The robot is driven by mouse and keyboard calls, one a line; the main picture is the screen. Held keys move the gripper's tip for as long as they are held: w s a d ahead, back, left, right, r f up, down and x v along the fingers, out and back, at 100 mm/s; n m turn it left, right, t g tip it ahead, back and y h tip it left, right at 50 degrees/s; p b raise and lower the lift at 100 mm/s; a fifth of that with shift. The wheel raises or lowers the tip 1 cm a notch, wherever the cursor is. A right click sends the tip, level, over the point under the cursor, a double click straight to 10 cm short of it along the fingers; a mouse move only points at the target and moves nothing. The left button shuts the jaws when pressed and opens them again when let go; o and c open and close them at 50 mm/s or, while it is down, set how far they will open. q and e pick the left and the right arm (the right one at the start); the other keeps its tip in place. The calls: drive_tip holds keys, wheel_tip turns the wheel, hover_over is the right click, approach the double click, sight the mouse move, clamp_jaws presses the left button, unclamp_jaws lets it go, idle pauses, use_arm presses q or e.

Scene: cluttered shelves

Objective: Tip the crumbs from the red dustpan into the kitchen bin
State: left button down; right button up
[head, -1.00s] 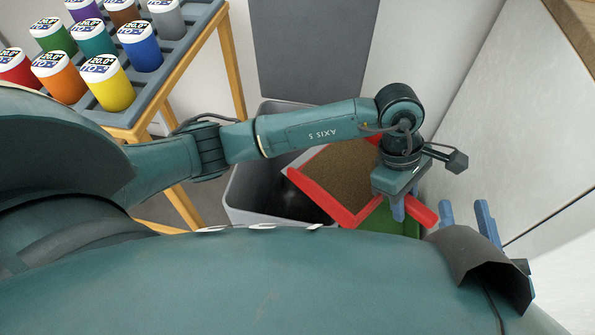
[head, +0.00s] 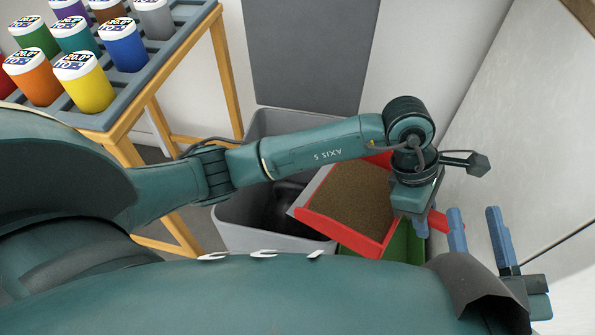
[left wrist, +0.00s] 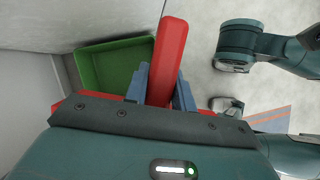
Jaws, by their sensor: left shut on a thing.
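The red dustpan (head: 375,247) is full of brown crumbs (head: 352,197). Its grey lip points left, over the right part of the grey kitchen bin (head: 240,232). The bin's dark inside shows, and its grey lid (head: 305,50) stands up behind. My left gripper (head: 424,222) is shut on the dustpan's red handle; the left wrist view shows the handle (left wrist: 170,50) between blue fingers (left wrist: 160,88). My left forearm hides parts of the bin and dustpan. My right gripper (head: 478,232) is open and empty, right of the handle.
A green container (head: 408,243) stands right of the bin, partly under the dustpan; it also shows in the left wrist view (left wrist: 112,65). A wooden-legged rack (head: 160,80) with several coloured jars is at the upper left. A pale wall (head: 500,130) stands close on the right.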

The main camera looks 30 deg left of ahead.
use_arm(q)
drive_tip(key=shift+w+a+r+h+p, duration=0.15)
drive_tip(key=shift+a+r+h, duration=0.65)
drive_tip(key=shift+a+r, duration=0.5)
drive_tip(key=shift+w+a+r+h+p, duration=0.15)
drive_tip(key=shift+a+r+h, duration=0.65)
drive_tip(key=shift+a+r, duration=0.45)
drive_tip(key=a+r+h, duration=0.3)
drive_tip(key=a+r, duration=0.2)
drive_tip(key=a, duration=0.1)
drive_tip(key=shift+w+a+g+h, duration=0.25)
drive_tip(key=shift+a+g+h, duration=0.05)
drive_tip(key=shift+a+r, duration=0.25)
drive_tip(key=shift+w+a+r+h+p, duration=0.15)
drive_tip(key=shift+a+r+h+p, duration=0.15)
drive_tip(key=shift+a+r+h, duration=0.4)
drive_tip(key=shift+w+a+r+h+p, duration=0.15)
drive_tip(key=shift+a+r+h, duration=0.15)
drive_tip(key=shift+a, duration=0.25)
drive_tip(key=shift+s+a+r+h+p, duration=0.1)
drive_tip(key=shift+a+r+h, duration=0.15)
drive_tip(key=shift+a, duration=0.3)
drive_tip(key=shift+w+a+r+h+p, duration=0.1)
drive_tip(key=shift+a+r+h+p, duration=0.1)
drive_tip(key=shift+a+h, duration=0.25)
drive_tip(key=shift+a+b, duration=0.35)
drive_tip(key=shift+a, duration=0.05)
